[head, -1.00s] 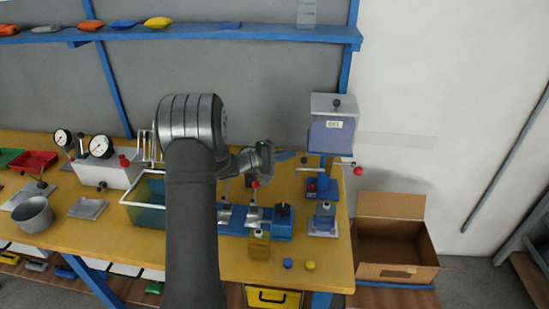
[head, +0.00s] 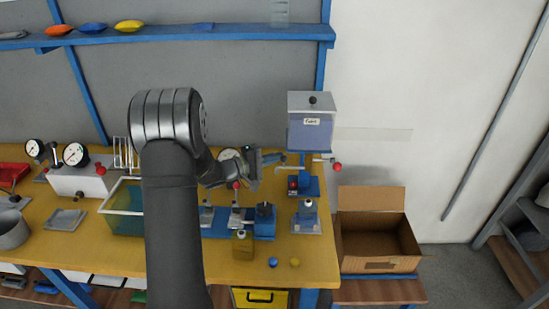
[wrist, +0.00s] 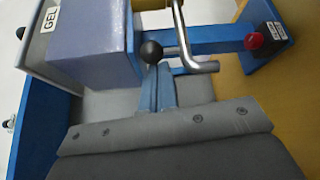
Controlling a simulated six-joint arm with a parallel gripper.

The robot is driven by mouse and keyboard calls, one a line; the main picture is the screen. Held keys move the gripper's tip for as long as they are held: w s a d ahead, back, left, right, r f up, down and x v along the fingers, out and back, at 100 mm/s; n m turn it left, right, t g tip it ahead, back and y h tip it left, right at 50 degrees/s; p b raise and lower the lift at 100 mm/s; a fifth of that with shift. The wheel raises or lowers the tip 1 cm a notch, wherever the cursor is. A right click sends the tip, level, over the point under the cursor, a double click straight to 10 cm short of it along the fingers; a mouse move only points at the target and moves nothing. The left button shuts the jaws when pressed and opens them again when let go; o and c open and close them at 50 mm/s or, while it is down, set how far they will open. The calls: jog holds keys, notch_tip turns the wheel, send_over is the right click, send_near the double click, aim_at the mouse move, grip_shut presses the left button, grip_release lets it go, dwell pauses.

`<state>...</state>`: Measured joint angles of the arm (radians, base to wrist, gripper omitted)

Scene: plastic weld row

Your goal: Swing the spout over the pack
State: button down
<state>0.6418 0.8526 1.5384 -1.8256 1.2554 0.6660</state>
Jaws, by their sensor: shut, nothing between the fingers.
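The spout is a bent silver tube under the gel tank (head: 312,135); its bent end (wrist: 204,67) shows in the wrist view, and its pale end (head: 283,171) shows left of the stand in the head view. A black ball knob (wrist: 151,52) sits by the tube. My gripper (head: 278,157) is shut and empty, just left of the tank. In the wrist view its blue fingers (wrist: 156,75) end right at the black knob; I cannot tell whether they touch it. I cannot clearly make out which item is the pack.
A red-knobbed lever (head: 337,167) sticks out right of the stand. A blue block (head: 307,211) on a grey plate stands in front. A blue fixture (head: 264,220) and a yellowish bottle (head: 242,245) are left of it. An open cardboard box (head: 376,243) is at the right.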

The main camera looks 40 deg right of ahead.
jog(key=shift+s+a+n+t, duration=0.2)
jog(key=shift+n+t, duration=0.1)
jog(key=shift+t, duration=0.2)
